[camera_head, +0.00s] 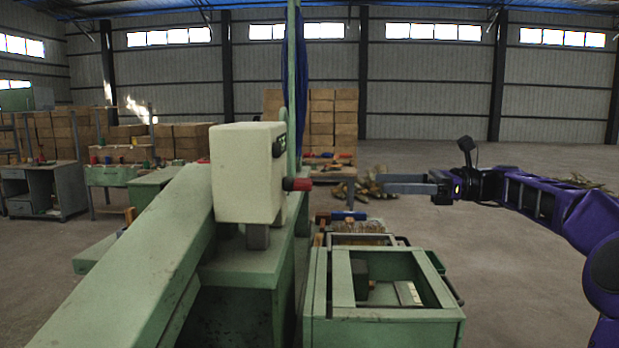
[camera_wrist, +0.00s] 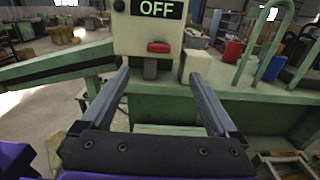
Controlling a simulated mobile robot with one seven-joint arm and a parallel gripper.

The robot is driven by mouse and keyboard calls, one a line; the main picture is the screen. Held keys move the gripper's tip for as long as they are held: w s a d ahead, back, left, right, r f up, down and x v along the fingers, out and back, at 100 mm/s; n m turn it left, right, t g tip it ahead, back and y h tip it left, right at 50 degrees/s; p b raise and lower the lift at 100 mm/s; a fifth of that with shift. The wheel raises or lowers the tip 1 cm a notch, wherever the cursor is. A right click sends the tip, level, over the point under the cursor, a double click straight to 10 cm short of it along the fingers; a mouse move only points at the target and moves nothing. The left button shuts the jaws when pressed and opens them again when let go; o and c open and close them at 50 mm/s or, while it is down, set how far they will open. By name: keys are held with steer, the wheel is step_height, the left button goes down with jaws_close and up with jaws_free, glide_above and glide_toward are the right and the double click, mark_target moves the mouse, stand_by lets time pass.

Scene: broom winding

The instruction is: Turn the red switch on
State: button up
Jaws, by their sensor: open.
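The red switch (camera_wrist: 158,47) sits on the front of a cream control box (camera_wrist: 147,33) in the wrist view, below a black sign (camera_wrist: 157,8) with green letters reading "OFF". In the head view the switch (camera_head: 297,184) sticks out to the right from the cream box (camera_head: 243,172), which stands on the green machine. My gripper (camera_head: 388,184) is to the right of the switch in the head view, apart from it. In the wrist view its two fingers (camera_wrist: 163,84) are spread wide with nothing between them, and the switch shows between and beyond them.
The green machine (camera_head: 160,250) fills the left and centre, with a long sloping beam. A green open-framed cart (camera_head: 385,325) stands below my gripper. In the wrist view a red container (camera_wrist: 232,52) and curved green bars (camera_wrist: 262,45) are right of the box. Open floor lies to the right.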

mark_target(305, 181)
steer(key=a+b, duration=0.1)
steer(key=a, duration=1.6)
steer(key=shift+w+a+b, duration=0.15)
steer(key=shift+w+b, duration=0.05)
steer(key=shift+b, duration=0.1)
steer(key=c, duration=1.4)
